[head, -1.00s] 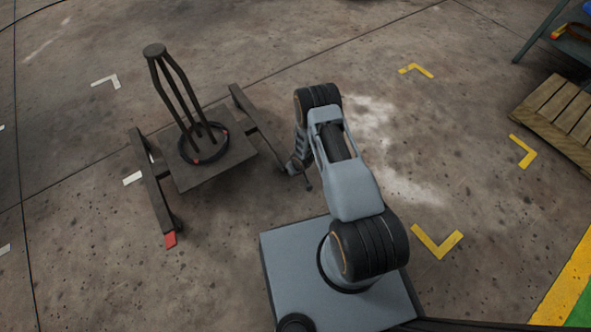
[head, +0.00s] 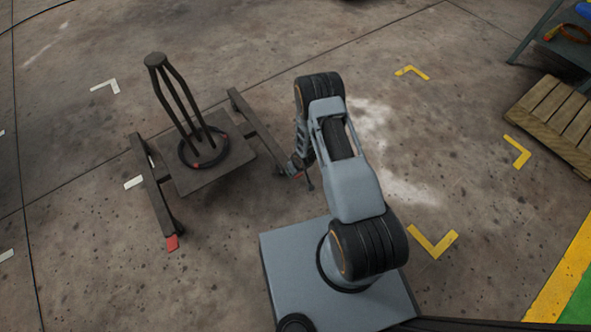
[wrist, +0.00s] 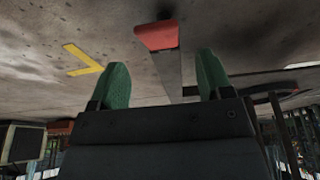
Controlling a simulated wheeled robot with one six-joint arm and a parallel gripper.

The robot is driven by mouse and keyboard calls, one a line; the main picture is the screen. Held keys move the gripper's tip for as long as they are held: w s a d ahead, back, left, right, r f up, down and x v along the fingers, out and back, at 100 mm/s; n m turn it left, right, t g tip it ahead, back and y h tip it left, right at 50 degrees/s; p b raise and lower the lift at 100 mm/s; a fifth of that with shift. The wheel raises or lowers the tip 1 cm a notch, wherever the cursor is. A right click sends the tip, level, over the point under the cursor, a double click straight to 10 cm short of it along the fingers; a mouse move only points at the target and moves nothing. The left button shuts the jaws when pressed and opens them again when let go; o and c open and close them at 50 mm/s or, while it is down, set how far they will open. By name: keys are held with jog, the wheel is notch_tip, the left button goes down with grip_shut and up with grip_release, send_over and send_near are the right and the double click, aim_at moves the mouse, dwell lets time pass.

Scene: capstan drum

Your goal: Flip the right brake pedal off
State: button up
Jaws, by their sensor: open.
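The dark metal capstan stand (head: 205,170) is on the floor at left centre in the head view, with a ring and upright bars on its plate. The left pedal (head: 172,242) is red, at the near end of the left side bar. The right brake pedal (wrist: 157,36) shows red in the wrist view, at the end of a grey bar, just beyond and between my fingertips. In the head view my gripper (head: 302,172) is at the right bar's near end, partly hidden by my arm. My gripper (wrist: 160,65) is open, its green fingers apart. Contact cannot be told.
Yellow corner marks (head: 433,242) and white marks lie flat on the concrete floor. A wooden pallet (head: 555,120) and a table (head: 560,45) stand at the far right. The floor around the stand is clear.

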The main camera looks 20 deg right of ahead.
jog(key=p+v, duration=0.2)
jog(key=v, duration=0.5)
jog(key=shift+r, duration=0.3)
jog(key=shift+s, duration=0.1)
notch_tip(320, 180, up, 41)
jog(key=w+d+m+h+p, duration=0.1)
jog(key=d+m+h+p, duration=0.1)
jog(key=p, duration=1.4)
jog(key=s+r+p, duration=0.4)
jog(key=s+r, duration=0.1)
jog(key=r, duration=0.5)
jog(key=s+a+r+m+p, duration=0.1)
jog(key=s+r+p, duration=0.4)
jog(key=r, duration=0.5)
jog(key=s+a+r+y+p, duration=0.1)
jog(key=s+r+p, duration=0.3)
jog(key=r, duration=0.6)
jog(key=shift+s+a+r+p, duration=0.15)
jog(key=shift+s+r+p, duration=0.2)
jog(key=shift+s, duration=0.8)
